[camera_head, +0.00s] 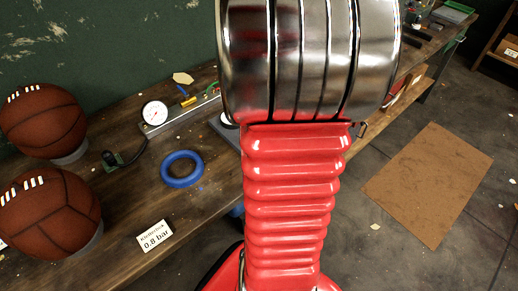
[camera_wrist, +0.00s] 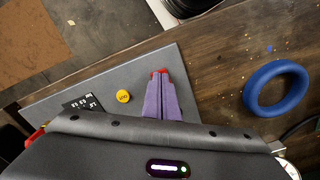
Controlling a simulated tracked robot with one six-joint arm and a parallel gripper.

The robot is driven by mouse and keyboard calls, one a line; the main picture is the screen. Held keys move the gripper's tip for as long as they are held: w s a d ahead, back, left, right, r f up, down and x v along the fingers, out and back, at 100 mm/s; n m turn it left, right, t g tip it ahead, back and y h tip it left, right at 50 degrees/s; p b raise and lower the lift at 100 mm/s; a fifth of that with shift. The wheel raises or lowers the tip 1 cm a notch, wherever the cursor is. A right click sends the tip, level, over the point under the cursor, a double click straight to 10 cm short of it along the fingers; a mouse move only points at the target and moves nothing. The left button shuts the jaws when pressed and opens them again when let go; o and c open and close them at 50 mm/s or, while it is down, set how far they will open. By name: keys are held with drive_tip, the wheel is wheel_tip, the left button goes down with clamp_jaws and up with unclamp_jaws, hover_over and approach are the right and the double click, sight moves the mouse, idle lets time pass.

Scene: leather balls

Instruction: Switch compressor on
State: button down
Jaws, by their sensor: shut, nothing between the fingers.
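A grey plate (camera_wrist: 70,92) with a round yellow button (camera_wrist: 123,96) and a black label with white print (camera_wrist: 84,103) lies on the bench in the wrist view; the button's lettering is too small to read. No other part is clearly a compressor. My gripper (camera_wrist: 161,72) has purple fingers with red tips. It is shut and empty over the plate, with its tips to the right of the yellow button and a little higher in the picture. I cannot tell its height above the plate. In the head view my red arm hides the gripper and most of the plate.
A blue ring (camera_head: 182,169) lies on the wooden bench (camera_head: 140,205). A pressure gauge (camera_head: 155,114) stands behind it. Two brown balls (camera_head: 45,120) (camera_head: 48,212) sit on stands at the left. A "0.8 bar" sign (camera_head: 154,237) lies near the front edge. Brown cardboard (camera_head: 428,184) lies on the floor.

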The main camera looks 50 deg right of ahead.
drive_tip(key=shift+f, duration=0.35)
drive_tip(key=shift+r, duration=0.1)
idle(0.3)
wheel_tip(320, 180, up, 7)
idle(1.1)
drive_tip(key=shift+f, duration=0.2)
idle(0.4)
drive_tip(key=shift+s+a+f, duration=0.2)
drive_tip(key=shift+s+a, duration=0.05)
drive_tip(key=shift+a, duration=0.45)
drive_tip(key=w+a+r+n+t, duration=0.1)
drive_tip(key=a+r+n, duration=0.3)
drive_tip(key=a, duration=1)
drive_tip(key=w+a+r+n+t, duration=0.2)
drive_tip(key=a+r+n+t, duration=0.2)
drive_tip(key=a, duration=1.1)
drive_tip(key=shift+a+r+n+t, duration=0.25)
drive_tip(key=shift+r+n+t, duration=0.05)
drive_tip(key=shift+r, duration=0.5)
